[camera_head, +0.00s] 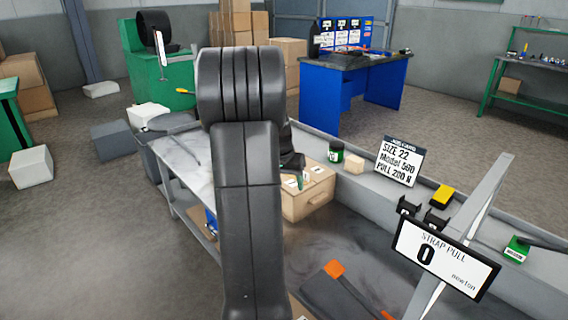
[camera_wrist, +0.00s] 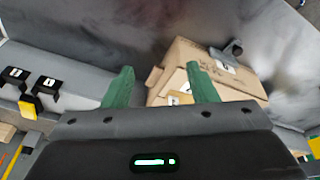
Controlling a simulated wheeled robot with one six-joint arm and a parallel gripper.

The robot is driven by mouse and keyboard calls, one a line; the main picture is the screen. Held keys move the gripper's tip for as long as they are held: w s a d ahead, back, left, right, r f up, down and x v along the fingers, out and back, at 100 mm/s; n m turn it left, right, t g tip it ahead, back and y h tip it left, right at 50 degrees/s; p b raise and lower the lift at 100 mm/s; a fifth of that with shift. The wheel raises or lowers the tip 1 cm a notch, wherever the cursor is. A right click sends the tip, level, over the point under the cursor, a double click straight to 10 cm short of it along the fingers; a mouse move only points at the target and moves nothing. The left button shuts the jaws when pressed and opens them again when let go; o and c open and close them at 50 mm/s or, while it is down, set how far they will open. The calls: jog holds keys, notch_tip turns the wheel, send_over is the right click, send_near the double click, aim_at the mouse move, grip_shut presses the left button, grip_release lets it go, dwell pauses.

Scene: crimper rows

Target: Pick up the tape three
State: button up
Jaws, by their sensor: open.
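My gripper (camera_wrist: 161,86) is open, with two green fingers apart and nothing seen held between them. It is above a cardboard box (camera_wrist: 185,58) with white labelled cards on its top. A small dark grey piece (camera_wrist: 229,52) lies at the box's far edge beside a white label. The box also shows in the head view (camera_head: 306,204), partly hidden by my arm. I cannot make out which thing is tape three; the card markings are too small to read.
A grey bench ledge holds a dark green can (camera_head: 336,152), a cream block (camera_head: 355,164), a sign (camera_head: 399,161), a yellow piece (camera_head: 443,195) and a green piece (camera_head: 517,249). A "STRAP PULL" display (camera_head: 445,258) reads 0. A blue table (camera_head: 352,82) stands behind.

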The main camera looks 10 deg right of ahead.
jog(key=w+d+r+m+h+p, duration=0.1)
jog(key=w+d+m+p, duration=0.15)
jog(key=w, duration=0.55)
jog(key=w+d+r+m+p, duration=0.1)
jog(key=w+d+m, duration=0.15)
jog(key=w, duration=0.55)
send_near(306, 173)
jog(key=shift+n, duration=0.3)
jog(key=x, duration=0.5)
jog(key=shift+s+f+p, duration=0.1)
jog(key=shift+p, duration=0.2)
jog(key=shift+w+p+x, duration=0.1)
jog(key=shift+p+x, duration=0.15)
jog(key=shift+x, duration=1)
jog(key=shift+w+p+x, duration=0.15)
jog(key=shift+p+x, duration=0.1)
jog(key=shift+x, duration=1.05)
jog(key=shift+d, duration=0.1)
jog(key=c, duration=1)
